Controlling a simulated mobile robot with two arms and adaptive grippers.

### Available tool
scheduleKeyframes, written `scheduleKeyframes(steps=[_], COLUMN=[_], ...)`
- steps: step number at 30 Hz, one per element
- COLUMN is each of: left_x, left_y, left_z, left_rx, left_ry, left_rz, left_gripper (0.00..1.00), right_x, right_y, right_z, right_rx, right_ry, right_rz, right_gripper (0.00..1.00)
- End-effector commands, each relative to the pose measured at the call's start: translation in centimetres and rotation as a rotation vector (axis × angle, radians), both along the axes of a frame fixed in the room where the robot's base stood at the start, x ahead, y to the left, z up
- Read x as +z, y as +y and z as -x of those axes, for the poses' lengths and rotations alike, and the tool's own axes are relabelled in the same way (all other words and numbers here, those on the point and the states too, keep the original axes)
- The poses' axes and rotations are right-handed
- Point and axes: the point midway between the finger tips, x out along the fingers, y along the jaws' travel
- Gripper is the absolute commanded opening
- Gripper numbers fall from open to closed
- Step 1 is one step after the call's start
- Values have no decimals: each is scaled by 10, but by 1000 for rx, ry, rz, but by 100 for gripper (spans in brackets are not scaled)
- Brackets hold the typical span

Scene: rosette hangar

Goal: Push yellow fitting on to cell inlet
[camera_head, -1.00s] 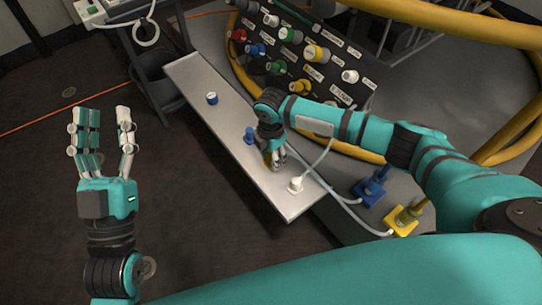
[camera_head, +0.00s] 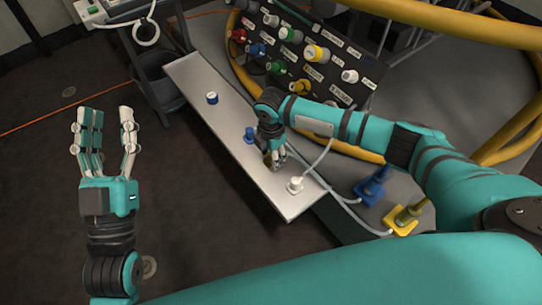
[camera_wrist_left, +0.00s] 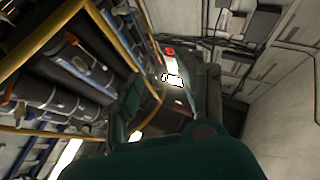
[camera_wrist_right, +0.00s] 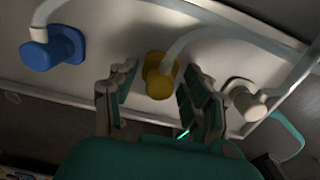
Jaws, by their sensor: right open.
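The yellow fitting (camera_wrist_right: 160,77) is on the grey tray with a pale hose running from it, in the right wrist view. My right gripper (camera_head: 276,162) reaches down over the tray in the head view and mostly hides this fitting. In the right wrist view its fingers are open, one on each side of the fitting, with gaps visible. The port panel (camera_head: 342,92) stands behind the tray with coloured ports, among them a yellow port (camera_head: 303,86). Its labels are too small to read, so I cannot tell which is the cell inlet. My left gripper (camera_head: 106,122) is open and empty at the left.
The long tray (camera_head: 190,75) also holds a blue fitting (camera_wrist_right: 54,48), a white fitting (camera_head: 295,185) and a blue-and-white cap (camera_head: 212,98). Blue (camera_head: 370,192) and yellow (camera_head: 399,222) square-based fittings sit at the right.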

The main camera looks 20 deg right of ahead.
Motion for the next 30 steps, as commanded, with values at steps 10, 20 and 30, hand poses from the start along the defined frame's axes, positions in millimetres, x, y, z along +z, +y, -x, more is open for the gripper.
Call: scheduleKeyframes(steps=[10,20,30], left_x=[-9,-18,-29], left_y=[0,0,1], left_z=[-6,-10,-14], left_rx=[2,7,12], left_ry=[63,117,178], left_rz=[-18,-33,-50], left_gripper=[40,40,40], right_x=[0,0,0], right_y=[0,0,0], right_z=[0,0,0], right_rx=[0,0,0], right_ry=[0,0,0], right_rz=[0,0,0], right_gripper=[49,49,49])
